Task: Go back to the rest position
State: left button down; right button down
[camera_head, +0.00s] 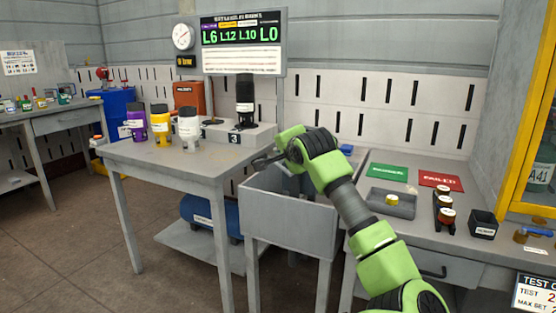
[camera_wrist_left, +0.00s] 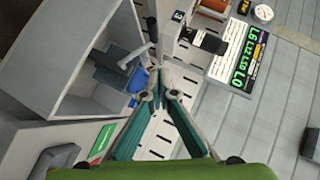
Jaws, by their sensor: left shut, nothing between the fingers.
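My left gripper (camera_head: 262,161) is shut and empty. In the head view its green arm reaches up from the lower right, and the fingers point left, above the grey open bin (camera_head: 287,199). In the left wrist view the teal-padded fingers (camera_wrist_left: 158,78) meet at their tips, with the bin (camera_wrist_left: 75,60) to their left. A black cylinder with a white label (camera_head: 245,100) stands on the grey block marked 3 (camera_head: 253,133), apart from the fingers. My right gripper is in neither view.
Purple (camera_head: 136,124), yellow (camera_head: 159,124) and white (camera_head: 189,129) cylinders stand on the left table (camera_head: 165,165). A display (camera_head: 242,41) reads L6, L12, L10, L0. The right bench holds green (camera_head: 388,172) and red (camera_head: 440,180) mats and a tray (camera_head: 391,205). A yellow-framed cabinet (camera_head: 525,110) stands right.

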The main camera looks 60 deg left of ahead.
pick_arm(q)
jog(key=shift+s+d+r, duration=0.15)
jog(key=shift+d+r, duration=0.1)
jog(key=shift+d, duration=0.4)
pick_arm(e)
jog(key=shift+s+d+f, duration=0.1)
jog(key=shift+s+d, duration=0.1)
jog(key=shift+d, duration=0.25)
